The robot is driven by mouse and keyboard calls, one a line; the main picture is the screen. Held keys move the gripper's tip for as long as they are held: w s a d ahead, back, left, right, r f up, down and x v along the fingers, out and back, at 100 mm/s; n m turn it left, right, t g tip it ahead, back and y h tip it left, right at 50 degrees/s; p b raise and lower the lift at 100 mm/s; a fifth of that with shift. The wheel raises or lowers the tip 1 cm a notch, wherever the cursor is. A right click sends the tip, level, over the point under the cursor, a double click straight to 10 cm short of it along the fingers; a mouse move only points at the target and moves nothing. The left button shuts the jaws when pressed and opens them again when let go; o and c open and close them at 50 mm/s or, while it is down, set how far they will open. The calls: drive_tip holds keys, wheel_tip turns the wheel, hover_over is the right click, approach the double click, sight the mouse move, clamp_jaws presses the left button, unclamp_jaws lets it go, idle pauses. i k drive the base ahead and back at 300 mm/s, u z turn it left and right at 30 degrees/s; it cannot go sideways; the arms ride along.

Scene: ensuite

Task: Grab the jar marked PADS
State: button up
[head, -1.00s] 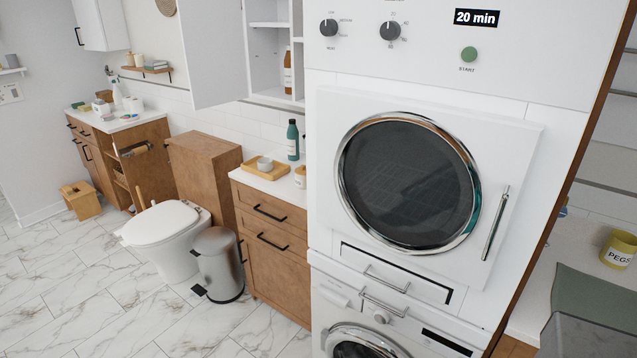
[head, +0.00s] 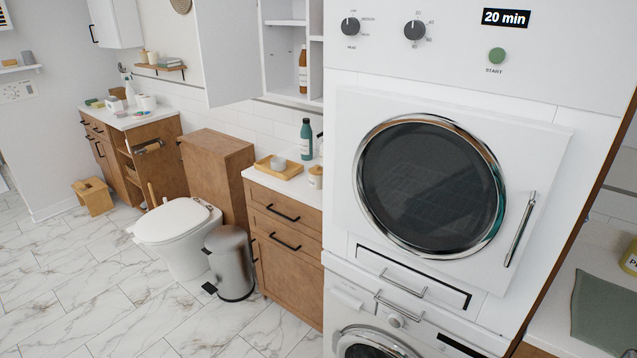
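I cannot read the word PADS on anything in view. A small cream jar with a tan lid (head: 315,177) stands upright on the white counter left of the dryer; its label is too small to read. A yellow container (head: 629,258) at the right edge is cut off by the frame, with only the start of its lettering showing. My gripper is not in view.
The dryer (head: 340,215) rises close on the right. A pedal bin (head: 229,264) and toilet (head: 178,224) stand left. Marble floor (head: 100,300) is clear.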

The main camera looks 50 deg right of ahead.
sight(316, 182)
drive_tip(key=u, duration=0.05)
drive_tip(key=i, duration=1)
drive_tip(key=z, duration=0.05)
